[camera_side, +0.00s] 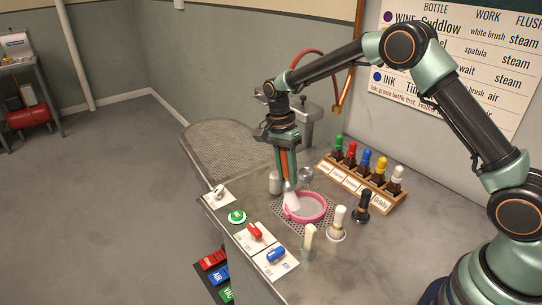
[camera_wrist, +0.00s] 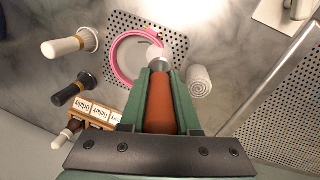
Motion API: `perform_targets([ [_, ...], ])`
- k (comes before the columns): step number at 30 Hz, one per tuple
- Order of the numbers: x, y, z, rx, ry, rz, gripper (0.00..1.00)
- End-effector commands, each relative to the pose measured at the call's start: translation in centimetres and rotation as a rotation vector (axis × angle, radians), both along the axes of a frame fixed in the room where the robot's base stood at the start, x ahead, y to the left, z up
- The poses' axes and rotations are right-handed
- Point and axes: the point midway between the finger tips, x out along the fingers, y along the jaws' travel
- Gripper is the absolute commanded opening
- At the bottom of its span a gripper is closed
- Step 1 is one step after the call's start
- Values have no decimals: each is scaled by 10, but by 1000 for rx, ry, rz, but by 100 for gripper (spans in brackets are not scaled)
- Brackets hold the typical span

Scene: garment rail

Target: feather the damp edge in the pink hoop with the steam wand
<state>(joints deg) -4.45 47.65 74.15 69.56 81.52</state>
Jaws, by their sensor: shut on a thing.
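The pink hoop (camera_side: 318,207) lies on a perforated plate (camera_side: 318,231) set in the bench. In the wrist view the hoop (camera_wrist: 119,70) is at upper middle with pale fabric inside. My gripper (camera_side: 287,172) is shut on the steam wand, whose orange-brown handle (camera_wrist: 161,103) runs between the green fingers. The wand's metal tip (camera_wrist: 159,58) reaches the right part of the hoop in the wrist view. A pale plume (camera_side: 291,201) shows below the wand at the hoop's left edge in the side view. I cannot tell a damp edge on the fabric.
A white-topped brush (camera_side: 338,218), a black-topped one (camera_side: 363,203) and a pale brush (camera_side: 308,238) stand close to the hoop. A wooden rack (camera_side: 362,183) of several colored bottles is behind. Red (camera_side: 255,231) and blue (camera_side: 276,255) switches line the front edge.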

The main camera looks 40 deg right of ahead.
Motion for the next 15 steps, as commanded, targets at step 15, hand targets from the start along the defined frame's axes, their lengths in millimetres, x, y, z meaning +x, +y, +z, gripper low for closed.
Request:
perform_targets([
  [15, -14, 12, 0, -6, 0, 2, 0],
])
